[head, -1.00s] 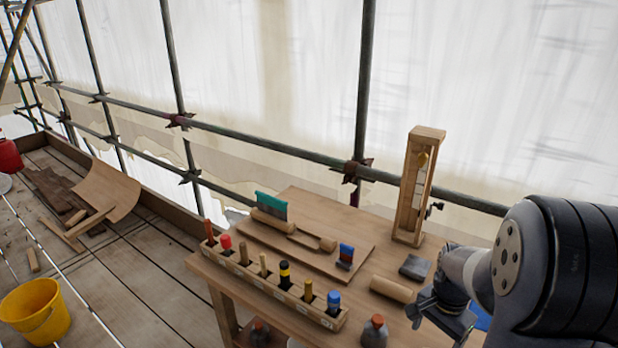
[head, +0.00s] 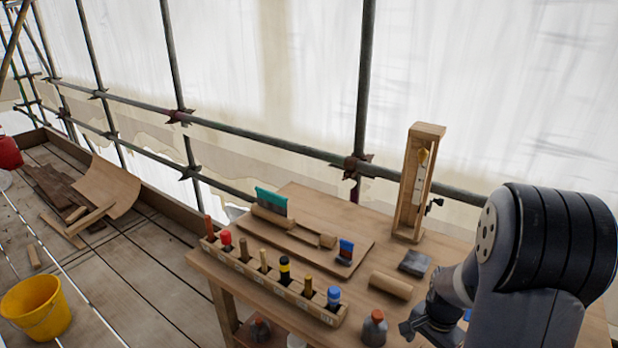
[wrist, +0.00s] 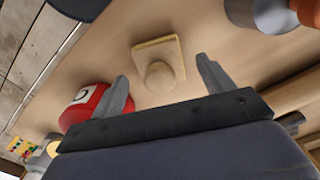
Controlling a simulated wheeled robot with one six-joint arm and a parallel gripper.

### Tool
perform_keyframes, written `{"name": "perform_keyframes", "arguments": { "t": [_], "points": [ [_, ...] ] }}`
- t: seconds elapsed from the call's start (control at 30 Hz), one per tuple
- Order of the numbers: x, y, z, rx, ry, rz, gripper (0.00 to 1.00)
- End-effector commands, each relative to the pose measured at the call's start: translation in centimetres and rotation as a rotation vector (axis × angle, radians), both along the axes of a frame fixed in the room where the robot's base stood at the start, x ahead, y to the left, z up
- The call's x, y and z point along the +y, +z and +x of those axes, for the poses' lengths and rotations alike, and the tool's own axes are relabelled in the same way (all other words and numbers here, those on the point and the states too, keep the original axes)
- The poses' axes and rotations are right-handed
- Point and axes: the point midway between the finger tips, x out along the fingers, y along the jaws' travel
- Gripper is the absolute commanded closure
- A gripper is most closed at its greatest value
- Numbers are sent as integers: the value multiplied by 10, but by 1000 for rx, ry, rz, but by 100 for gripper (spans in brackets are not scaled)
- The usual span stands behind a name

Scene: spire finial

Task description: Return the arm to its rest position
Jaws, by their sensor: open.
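My gripper (head: 418,328) is at the lower right of the head view, low by the workbench's front right, partly hidden by my own arm. In the wrist view, my gripper (wrist: 165,82) shows two grey fingers spread apart with nothing between them. Beyond them is a pale wooden square block with a round knob (wrist: 160,74) on a wooden surface. A red, rounded object (wrist: 82,106) with a white patch lies behind the left finger.
The workbench (head: 300,197) holds a rack (head: 255,281) of several handled tools, a tall wooden frame (head: 407,190), a wooden cylinder (head: 391,285) and a grey block (head: 414,262). An orange-topped bottle (head: 374,328) is near my gripper. A yellow bucket (head: 36,308) stands on the planks at left.

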Motion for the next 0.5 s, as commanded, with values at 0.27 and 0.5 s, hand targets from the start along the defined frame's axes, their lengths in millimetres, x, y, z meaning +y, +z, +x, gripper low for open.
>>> {"name": "perform_keyframes", "arguments": {
  "t": [0.27,0.5],
  "points": [
    [0,48,1,-5,0,-2,24],
    [12,89,9,-16,-26,35,24]
  ]
}}
